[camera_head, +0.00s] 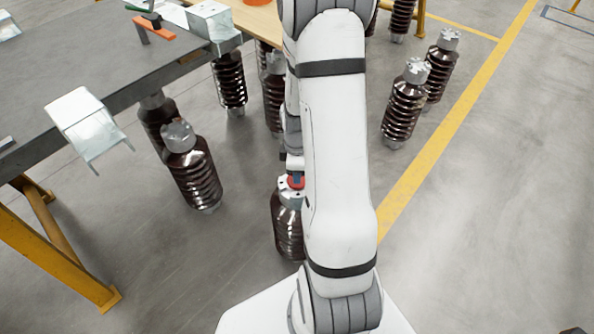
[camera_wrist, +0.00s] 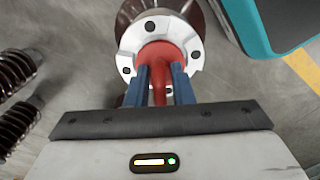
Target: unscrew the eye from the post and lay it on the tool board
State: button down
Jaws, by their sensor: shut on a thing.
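The red eye (camera_wrist: 158,52) sits on the white, bolt-holed top flange of a dark brown ribbed post (camera_wrist: 190,17) in the wrist view. My gripper (camera_wrist: 163,72) is shut on the eye's ring, with one blue finger on each side of it. In the head view the eye (camera_head: 296,182) is a small red patch on top of the post (camera_head: 287,232), beside my white arm, which hides much of the gripper. The post stands upright on the floor. I cannot tell whether the eye is seated fully in the flange.
A grey table (camera_head: 75,45) at left carries a bent metal bracket (camera_head: 85,122) and an orange-handled tool (camera_head: 150,27). A tan board (camera_head: 257,20) shows at the top; I cannot tell if it is the tool board. Several other brown posts (camera_head: 404,105) stand around.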

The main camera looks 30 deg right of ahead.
jog(key=shift+s+f, duration=0.2)
jog(key=shift+s, duration=0.05)
jog(key=c, duration=1.2)
grip_release()
jog(key=shift+w, duration=0.1)
jog(key=shift+w+a+r+p, duration=0.1)
jog(key=shift+r+p, duration=1.35)
jog(key=shift+r, duration=2.9)
jog(key=s+a+r+m+t+p, duration=0.1)
jog(key=s+a+r+m+p, duration=0.2)
jog(key=r, duration=0.9)
jog(key=s+a+r+m+p, duration=0.4)
jog(key=r+p, duration=0.6)
jog(key=r, duration=0.3)
jog(key=s+a+r+m+t+p, duration=0.1)
jog(key=s+a+r+m+p, duration=0.3)
jog(key=r, duration=0.9)
jog(key=shift+s+a+r+t+p, duration=0.15)
jog(key=shift+s+a+p, duration=0.1)
jog(key=shift+a+p, duration=0.4)
jog(key=shift+s+a+t+p, duration=0.2)
jog(key=shift+a+p, duration=0.3)
jog(key=shift+p, duration=0.25)
jog(key=shift+c, duration=1.4)
